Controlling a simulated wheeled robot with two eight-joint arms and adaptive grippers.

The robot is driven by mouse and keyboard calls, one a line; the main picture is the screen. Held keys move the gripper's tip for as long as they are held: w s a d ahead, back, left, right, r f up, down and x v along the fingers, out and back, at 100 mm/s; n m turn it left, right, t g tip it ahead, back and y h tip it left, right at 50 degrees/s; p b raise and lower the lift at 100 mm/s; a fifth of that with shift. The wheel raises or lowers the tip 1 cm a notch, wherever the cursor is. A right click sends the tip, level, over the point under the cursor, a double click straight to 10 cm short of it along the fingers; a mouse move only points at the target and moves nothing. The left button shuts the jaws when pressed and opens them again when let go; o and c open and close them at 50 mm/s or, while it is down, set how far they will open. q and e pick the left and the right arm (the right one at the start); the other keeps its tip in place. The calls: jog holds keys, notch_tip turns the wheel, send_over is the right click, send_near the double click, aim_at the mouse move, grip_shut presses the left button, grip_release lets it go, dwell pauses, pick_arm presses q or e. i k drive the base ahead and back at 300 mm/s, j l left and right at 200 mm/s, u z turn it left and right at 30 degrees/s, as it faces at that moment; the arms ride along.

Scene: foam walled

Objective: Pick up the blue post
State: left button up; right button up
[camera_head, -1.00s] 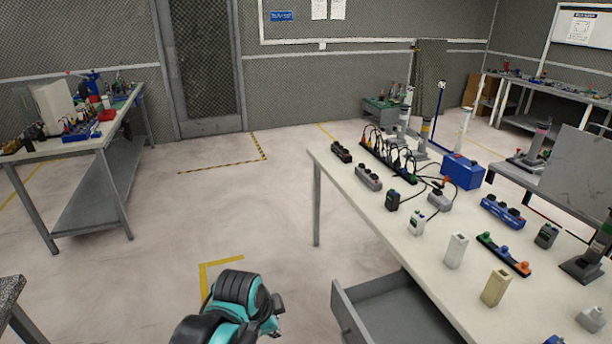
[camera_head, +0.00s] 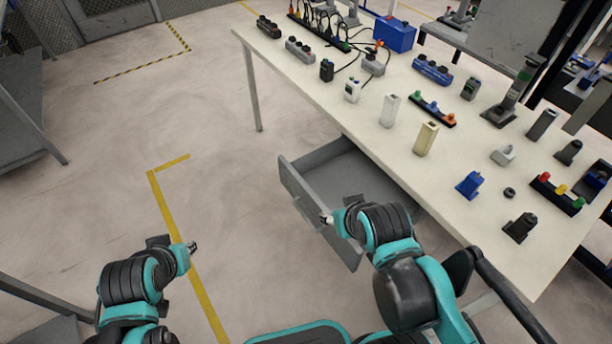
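A small blue post-like block (camera_head: 470,184) stands on the white table (camera_head: 380,157), right of the cream block. My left gripper (camera_head: 192,247) is over the floor at the left, far from the table. My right gripper (camera_head: 327,219) is beside the open drawer's front, below the tabletop and well left of the blue block. Both grippers look small, and their fingers are too indistinct to tell open from shut. I see nothing held in either.
A cream block (camera_head: 426,139), a white block (camera_head: 389,110), a grey-white fitting (camera_head: 503,155) and a black fitting (camera_head: 520,227) stand around the blue block. A strip with coloured knobs (camera_head: 557,194) lies to its right. The grey drawer (camera_head: 318,204) juts out below the table.

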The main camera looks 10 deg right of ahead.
aim_at(469, 187)
jog(key=z, duration=1.9)
jog(key=i+l+z, duration=0.1)
jog(key=i+l, duration=0.2)
jog(key=l, duration=0.2)
jog(key=i+l+z, duration=0.1)
jog(key=i+l, duration=0.6)
jog(key=l, duration=0.2)
jog(key=k+l+z, duration=0.05)
